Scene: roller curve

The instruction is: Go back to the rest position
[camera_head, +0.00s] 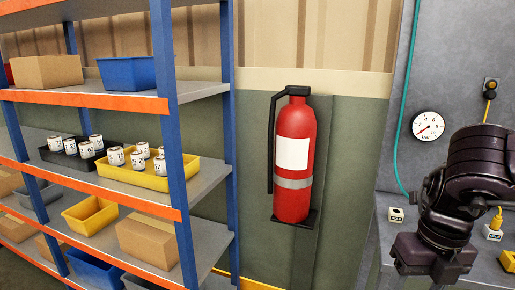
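My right arm (470,185) comes in at the right edge, dark and bent downward in front of the grey bench. At its lower end is a blocky dark part (433,258) that looks like the wrist or the gripper body. Its fingers cannot be made out, and I see nothing held there. My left arm and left gripper are not in view.
A blue and orange shelf (110,100) on the left holds bins, boxes and white cans. A red fire extinguisher (294,150) hangs on the wall. A grey panel with a gauge (428,126) and small labelled blocks (396,215) stand around my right arm.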

